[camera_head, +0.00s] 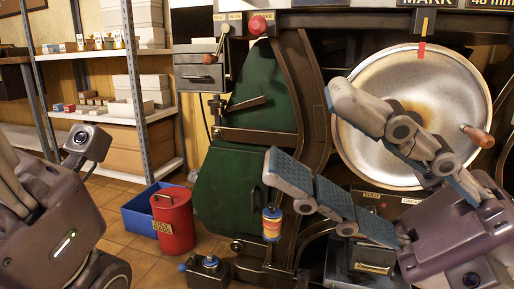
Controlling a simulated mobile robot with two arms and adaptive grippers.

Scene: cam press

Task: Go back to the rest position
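My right gripper (310,130) comes in from the lower right, in front of the press. Its two fingers are spread wide: one points up and left across the big steel wheel (458,95), the other, with blue ribbed pads, points left below it. Nothing shows between them. My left gripper (48,232) is at the lower left edge, cut off by the picture. Its dark body with a green light shows, but its fingertips cannot be made out.
The press has a green guard (232,185), a red knob (257,25) and a lever (221,44). A red can (173,222) stands by a blue bin (140,214) on the tiled floor. A shelf with boxes (140,90) is at the back left.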

